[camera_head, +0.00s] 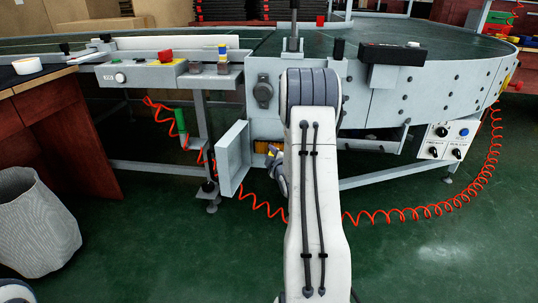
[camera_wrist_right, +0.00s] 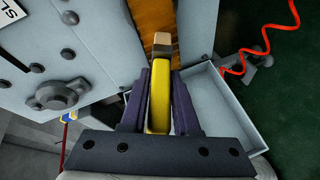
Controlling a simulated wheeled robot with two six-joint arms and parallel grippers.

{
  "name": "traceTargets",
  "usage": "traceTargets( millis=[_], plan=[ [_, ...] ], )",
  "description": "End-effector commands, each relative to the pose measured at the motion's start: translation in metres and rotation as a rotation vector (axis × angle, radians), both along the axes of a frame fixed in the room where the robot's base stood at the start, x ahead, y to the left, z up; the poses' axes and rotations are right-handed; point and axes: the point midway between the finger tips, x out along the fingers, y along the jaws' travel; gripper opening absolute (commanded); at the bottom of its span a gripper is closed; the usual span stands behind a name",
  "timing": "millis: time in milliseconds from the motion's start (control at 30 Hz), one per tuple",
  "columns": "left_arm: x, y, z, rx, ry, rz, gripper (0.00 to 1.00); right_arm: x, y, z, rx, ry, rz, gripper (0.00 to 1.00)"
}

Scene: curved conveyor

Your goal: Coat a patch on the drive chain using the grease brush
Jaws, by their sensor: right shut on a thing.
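My right gripper (camera_wrist_right: 160,78) is shut on the yellow handle of the grease brush (camera_wrist_right: 159,95). The brush's pale tan tip (camera_wrist_right: 162,40) points away from my fingers, toward an orange-brown surface (camera_wrist_right: 178,15) inside the open housing. I cannot tell whether the tip touches that surface, or whether it is the drive chain. In the head view my right gripper (camera_head: 276,163) shows only partly beside my white arm, low at the opening under the conveyor. The brush is hidden there. My left gripper is not in view.
An open grey cover (camera_head: 232,158) stands left of my right gripper. The curved conveyor (camera_head: 420,45) is above. A coiled red hose (camera_head: 400,216) hangs around the legs. A control box (camera_head: 447,140) is at right, a bin (camera_head: 35,225) at left.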

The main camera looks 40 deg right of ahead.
Motion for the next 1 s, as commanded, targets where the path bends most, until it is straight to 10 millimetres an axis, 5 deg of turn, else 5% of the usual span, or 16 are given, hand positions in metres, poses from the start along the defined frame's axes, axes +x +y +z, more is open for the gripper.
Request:
traceTargets(
  millis=[1000],
  plan=[
    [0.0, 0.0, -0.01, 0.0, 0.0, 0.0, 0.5, 0.056, 0.046, 0.004, -0.006, -0.01, 0.002, 0.0]
  ],
)
